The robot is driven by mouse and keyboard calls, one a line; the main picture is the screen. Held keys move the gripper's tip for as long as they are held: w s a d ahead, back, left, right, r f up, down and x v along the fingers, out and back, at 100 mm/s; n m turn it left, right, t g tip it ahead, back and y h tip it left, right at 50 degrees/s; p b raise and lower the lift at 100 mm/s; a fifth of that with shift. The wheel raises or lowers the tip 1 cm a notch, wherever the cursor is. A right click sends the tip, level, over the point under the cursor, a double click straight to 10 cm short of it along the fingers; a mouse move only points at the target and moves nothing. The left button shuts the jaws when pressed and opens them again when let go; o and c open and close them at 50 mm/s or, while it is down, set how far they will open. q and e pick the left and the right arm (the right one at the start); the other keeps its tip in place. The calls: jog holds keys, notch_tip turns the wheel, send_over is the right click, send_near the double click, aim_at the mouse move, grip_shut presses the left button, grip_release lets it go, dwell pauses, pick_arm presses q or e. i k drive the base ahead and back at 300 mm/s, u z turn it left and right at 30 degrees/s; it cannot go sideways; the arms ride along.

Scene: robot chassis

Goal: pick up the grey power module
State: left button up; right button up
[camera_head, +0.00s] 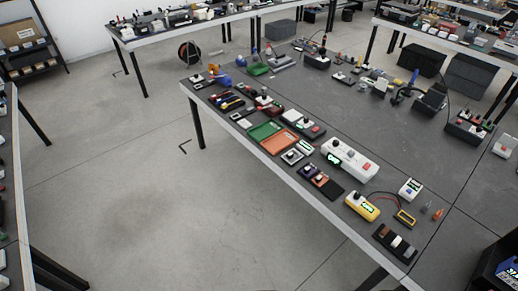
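No object is clearly a grey power module; the items are too small to tell which one it is. A small light grey module (292,156) lies near the table's front edge, beside the orange tray. A long whitish-grey box (349,159) with a green display and a red button lies to its right. A small white unit (410,189) with a display sits further right. Neither of my grippers is in view.
The dark table (420,135) holds many devices along its front edge. A green tray (265,130), an orange tray (278,144) and a yellow meter (362,206) lie there. A black device (497,266) fills the lower right corner. Floor (200,220) in front is clear.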

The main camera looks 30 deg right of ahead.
aim_at(292, 156)
jog(key=u, duration=0.15)
jog(key=i, duration=0.65)
jog(key=z, duration=0.5)
jog(key=i, duration=0.75)
jog(key=z, duration=0.75)
